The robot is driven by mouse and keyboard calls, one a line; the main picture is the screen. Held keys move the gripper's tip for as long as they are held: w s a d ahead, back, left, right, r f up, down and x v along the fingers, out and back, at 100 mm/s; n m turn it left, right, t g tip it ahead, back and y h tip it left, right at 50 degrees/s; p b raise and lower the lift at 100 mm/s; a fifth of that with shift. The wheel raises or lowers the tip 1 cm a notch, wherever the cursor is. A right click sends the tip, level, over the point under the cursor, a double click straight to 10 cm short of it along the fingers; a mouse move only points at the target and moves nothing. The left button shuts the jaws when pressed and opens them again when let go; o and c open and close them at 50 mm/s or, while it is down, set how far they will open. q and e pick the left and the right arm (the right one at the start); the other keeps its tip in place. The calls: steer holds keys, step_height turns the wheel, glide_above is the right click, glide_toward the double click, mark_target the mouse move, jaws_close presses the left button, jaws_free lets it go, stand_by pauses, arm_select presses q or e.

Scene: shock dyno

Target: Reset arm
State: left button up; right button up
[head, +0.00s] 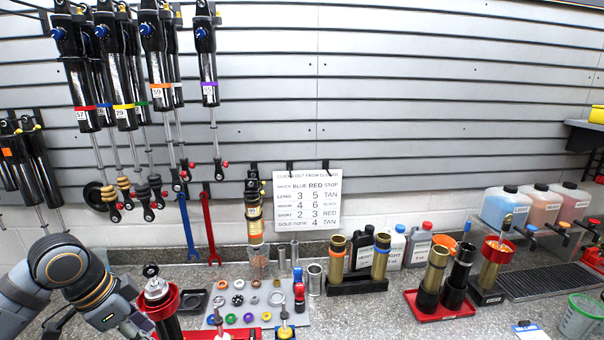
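My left arm comes in from the left, with its gripper (136,326) low at the bottom edge. The gripper is beside a black shock body with a red collar (162,300) and a silver top. Its fingertips are small and partly cut off or hidden, so I cannot tell whether they are open, shut or touching the shock. My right arm and gripper are not in view.
A grey parts tray (298,318) holds several coloured rings and caps. A black stand (350,287) with gold cylinders and a red tray (452,311) are to the right. Shocks (120,80) hang on the slatted wall. Bare counter (370,318) shows front centre.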

arm_select(q)
steer(key=s+d+f+n+t, duration=0.1)
steer(key=s+d+f+n, duration=0.2)
steer(key=f, duration=0.5)
steer(key=s+d+f+n, duration=0.1)
steer(key=s+d+f, duration=0.1)
steer(key=d+f, duration=0.45)
steer(key=s+a+f+n+y, duration=0.3)
steer(key=s+f+n+y, duration=0.15)
steer(key=s+f, duration=0.35)
steer(key=s+a+f+b, duration=0.1)
steer(key=f+b, duration=0.1)
steer(key=f, duration=0.9)
steer(key=s+a+f+g+b, duration=0.1)
steer(key=f+b, duration=0.1)
steer(key=f, duration=0.8)
steer(key=s+a+f+b, duration=0.1)
steer(key=s+f+b, duration=0.1)
steer(key=f, duration=0.9)
steer(key=s+f+n+g+b, duration=0.1)
steer(key=s+f+b, duration=0.3)
steer(key=s+f, duration=1.3)
step_height(320, 180, down, 2)
steer(key=shift+s+a+f+h, duration=0.1)
steer(key=shift+s+a+h, duration=0.15)
steer(key=shift+h, duration=0.2)
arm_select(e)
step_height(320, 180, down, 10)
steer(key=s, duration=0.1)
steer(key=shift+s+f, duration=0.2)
